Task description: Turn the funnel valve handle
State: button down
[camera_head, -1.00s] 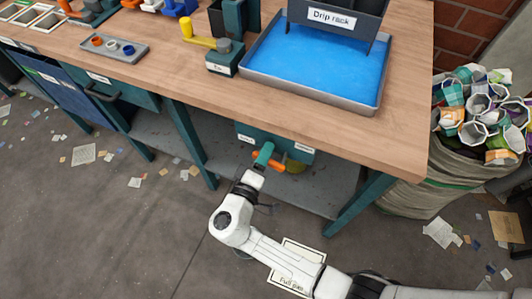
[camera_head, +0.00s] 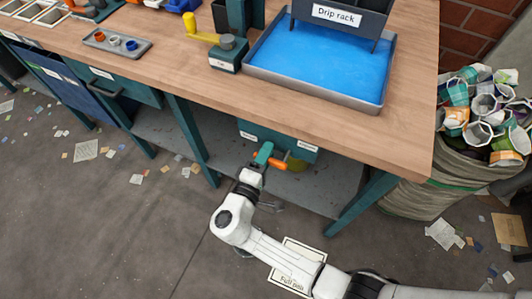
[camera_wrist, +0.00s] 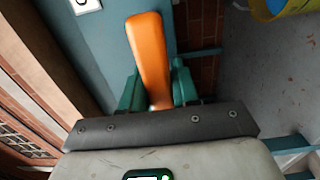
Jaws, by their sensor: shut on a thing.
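The orange valve handle (camera_head: 277,165) sits below the front of the bench, under a teal box (camera_head: 301,147) with small white labels. In the wrist view the handle (camera_wrist: 150,50) is a long orange bar pointing up the picture, away from the palm. My gripper (camera_head: 267,155) has teal fingers closed around the handle's near end; in the wrist view the fingers (camera_wrist: 156,92) lie on either side of it. The handle's pivot is hidden. A yellow round part (camera_head: 298,165) shows just behind and right of the handle.
The wooden bench top (camera_head: 395,135) overhangs the handle, with a blue drip rack tray (camera_head: 310,60) on it. A sack of cups (camera_head: 435,180) stands right. Floor in front is mostly open.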

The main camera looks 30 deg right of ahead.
jog(key=c, duration=0.9)
grip_release()
jog(key=shift+f, duration=0.1)
jog(key=v, duration=1.1)
jog(key=shift+b, duration=0.3)
